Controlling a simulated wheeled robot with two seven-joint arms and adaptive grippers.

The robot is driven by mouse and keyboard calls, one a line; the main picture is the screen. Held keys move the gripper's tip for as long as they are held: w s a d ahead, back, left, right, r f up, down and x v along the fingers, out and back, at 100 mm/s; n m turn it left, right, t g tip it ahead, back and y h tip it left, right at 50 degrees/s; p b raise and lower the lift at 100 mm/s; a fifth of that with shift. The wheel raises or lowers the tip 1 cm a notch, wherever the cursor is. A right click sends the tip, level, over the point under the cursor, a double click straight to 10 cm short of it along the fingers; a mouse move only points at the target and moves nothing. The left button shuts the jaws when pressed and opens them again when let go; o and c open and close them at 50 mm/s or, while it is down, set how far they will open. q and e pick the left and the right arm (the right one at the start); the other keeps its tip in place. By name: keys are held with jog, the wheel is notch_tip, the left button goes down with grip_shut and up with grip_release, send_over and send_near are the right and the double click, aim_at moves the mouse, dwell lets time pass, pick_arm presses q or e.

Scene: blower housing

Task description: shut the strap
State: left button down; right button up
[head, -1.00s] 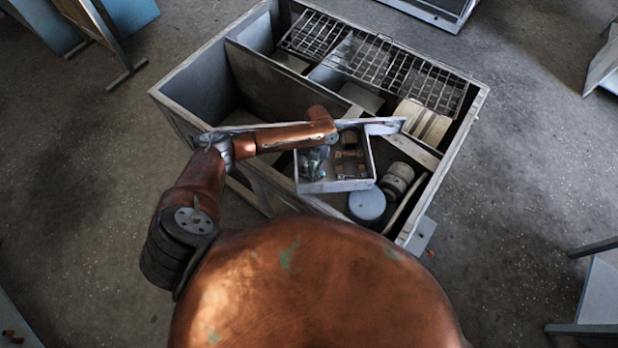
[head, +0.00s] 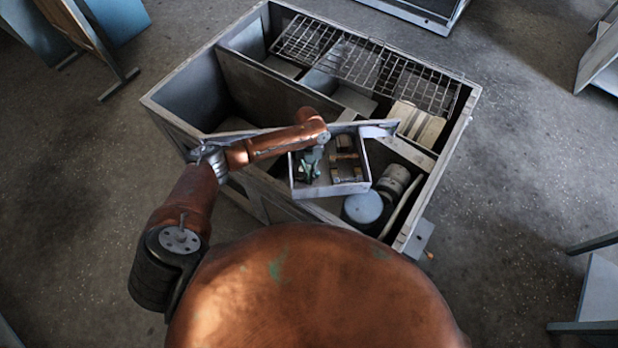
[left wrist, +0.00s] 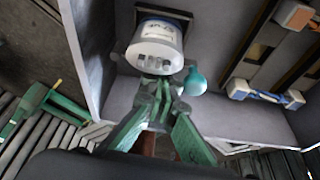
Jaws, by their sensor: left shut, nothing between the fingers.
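A shallow open box (head: 352,188) sits in the front part of the housing. My left gripper (head: 310,172) reaches down into its left side. In the left wrist view the gripper (left wrist: 157,92) has green fingers brought together at the tips, with nothing between them. The tips overlap the lower edge of a white labelled cylinder (left wrist: 155,45); I cannot tell whether they touch it. A rounded teal piece (left wrist: 194,82) is just right of the tips. It may belong to the strap, which I cannot make out clearly. My right gripper is out of view.
The box wall (left wrist: 88,40) rises close on the left. Parts with blue and orange ends (left wrist: 262,95) are on the right. A long panel edge (head: 375,128) runs behind the box, a wire grille (head: 365,62) covers the back, and a round blue-grey part (head: 363,207) is in front.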

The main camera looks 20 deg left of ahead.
pick_arm(q)
jog(key=p+v, duration=0.6)
jog(key=v, duration=0.4)
jog(key=shift+a, duration=0.1)
